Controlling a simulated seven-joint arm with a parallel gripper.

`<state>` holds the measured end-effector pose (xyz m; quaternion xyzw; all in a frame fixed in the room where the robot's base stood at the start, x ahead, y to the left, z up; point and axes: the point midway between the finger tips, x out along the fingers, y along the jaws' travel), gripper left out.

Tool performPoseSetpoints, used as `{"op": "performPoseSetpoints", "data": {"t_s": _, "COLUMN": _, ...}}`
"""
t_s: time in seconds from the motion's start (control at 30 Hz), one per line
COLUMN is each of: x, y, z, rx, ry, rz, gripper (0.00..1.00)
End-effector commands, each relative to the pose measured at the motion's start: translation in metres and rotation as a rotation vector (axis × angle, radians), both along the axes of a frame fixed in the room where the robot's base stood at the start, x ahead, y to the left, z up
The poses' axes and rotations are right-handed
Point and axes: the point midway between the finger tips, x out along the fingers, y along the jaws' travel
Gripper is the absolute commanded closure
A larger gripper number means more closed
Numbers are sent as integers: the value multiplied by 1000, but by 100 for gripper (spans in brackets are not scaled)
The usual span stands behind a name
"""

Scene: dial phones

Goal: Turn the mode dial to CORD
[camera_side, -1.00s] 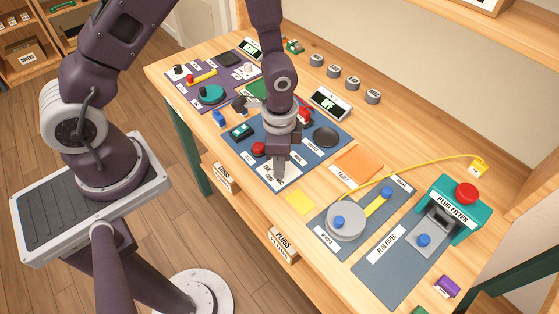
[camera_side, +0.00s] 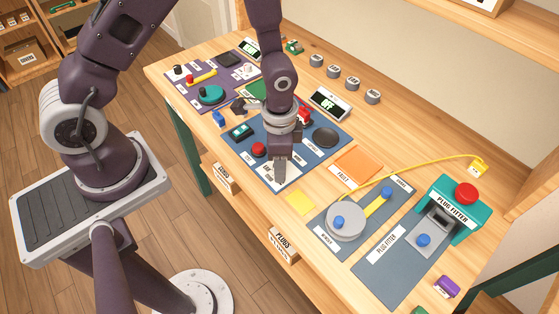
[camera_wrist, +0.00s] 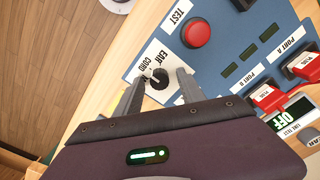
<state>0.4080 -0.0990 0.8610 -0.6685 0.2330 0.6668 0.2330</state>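The mode dial (camera_wrist: 157,79) is a small black knob with a white mark, on a white plate with the labels EAR and CORD (camera_wrist: 145,63). In the wrist view, my gripper (camera_wrist: 160,84) has its two grey fingers apart, one on each side of the dial. Gaps show between the knob and the fingers, so it looks open and not clamped. In the side view, my gripper (camera_side: 279,182) points down at the white plate and hides the dial. I cannot tell for sure which label the dial's mark faces.
A red TEST button (camera_wrist: 196,33) sits close by on the blue panel (camera_wrist: 228,72). Red plugs (camera_wrist: 268,97) sit at PORT A and PORT B. A LINE TEST display (camera_wrist: 292,117) reads OFF. A yellow pad (camera_side: 300,202) and a winder (camera_side: 346,222) lie to the right.

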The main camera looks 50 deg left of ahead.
Motion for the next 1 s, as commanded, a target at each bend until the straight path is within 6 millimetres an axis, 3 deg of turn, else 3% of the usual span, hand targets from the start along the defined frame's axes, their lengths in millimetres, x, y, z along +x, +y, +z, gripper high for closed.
{"op": "performPoseSetpoints", "data": {"t_s": 0.2, "x": 0, "y": 0, "z": 4, "rx": 0, "ry": 0, "rz": 0, "gripper": 53}}
{"op": "performPoseSetpoints", "data": {"t_s": 0.5, "x": 1, "y": 0, "z": 61, "rx": -1, "ry": -3, "rz": 2, "gripper": 53}}
{"op": "performPoseSetpoints", "data": {"t_s": 0.9, "x": 0, "y": 1, "z": 73, "rx": 2, "ry": -3, "rz": 3, "gripper": 53}}
{"op": "performPoseSetpoints", "data": {"t_s": 1.0, "x": 1, "y": 8, "z": 98, "rx": 12, "ry": -44, "rz": 45, "gripper": 53}}
